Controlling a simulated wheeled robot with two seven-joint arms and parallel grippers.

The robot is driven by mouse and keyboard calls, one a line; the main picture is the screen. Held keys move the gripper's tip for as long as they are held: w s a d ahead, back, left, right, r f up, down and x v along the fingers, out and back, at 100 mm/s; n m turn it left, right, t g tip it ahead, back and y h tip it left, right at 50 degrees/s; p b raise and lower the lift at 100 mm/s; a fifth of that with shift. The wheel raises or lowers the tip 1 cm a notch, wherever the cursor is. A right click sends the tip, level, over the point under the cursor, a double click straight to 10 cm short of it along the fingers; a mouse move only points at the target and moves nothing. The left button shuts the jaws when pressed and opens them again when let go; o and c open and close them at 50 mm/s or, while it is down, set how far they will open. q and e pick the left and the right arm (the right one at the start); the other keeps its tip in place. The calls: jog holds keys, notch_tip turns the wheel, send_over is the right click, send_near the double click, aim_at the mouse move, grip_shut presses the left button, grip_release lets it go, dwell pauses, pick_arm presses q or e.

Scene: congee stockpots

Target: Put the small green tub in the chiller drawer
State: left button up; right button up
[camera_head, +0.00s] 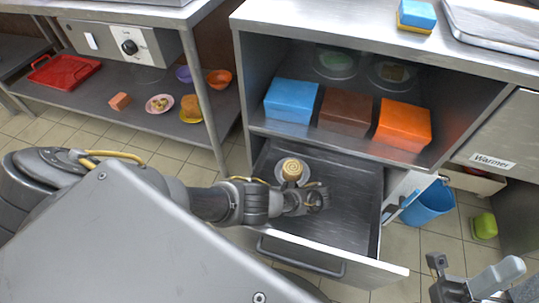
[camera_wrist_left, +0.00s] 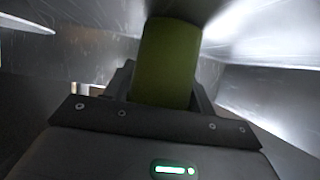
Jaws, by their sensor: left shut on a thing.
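The chiller drawer (camera_head: 355,212) is pulled open below the counter, with its front panel and handle toward me. My left gripper (camera_head: 316,199) is inside the drawer's outline in the head view. In the left wrist view it is shut on the small green tub (camera_wrist_left: 166,62), an olive-green cylinder between the fingers, with grey metal walls around it. I cannot make out the tub in the head view, nor whether it touches the drawer floor. My right gripper (camera_head: 468,280) shows partly at the lower right; its jaw state is unclear.
A tan-topped jar (camera_head: 292,169) on a pale round base is in the drawer behind my left wrist. Blue (camera_head: 291,100), brown (camera_head: 345,111) and orange (camera_head: 404,124) boxes sit on the shelf above. A blue bin (camera_head: 428,204) and a green item (camera_head: 484,226) are on the floor right.

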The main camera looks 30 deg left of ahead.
pick_arm(q)
jog(key=shift+f, duration=0.1)
jog(key=shift+f, duration=0.1)
jog(key=o, duration=1.1)
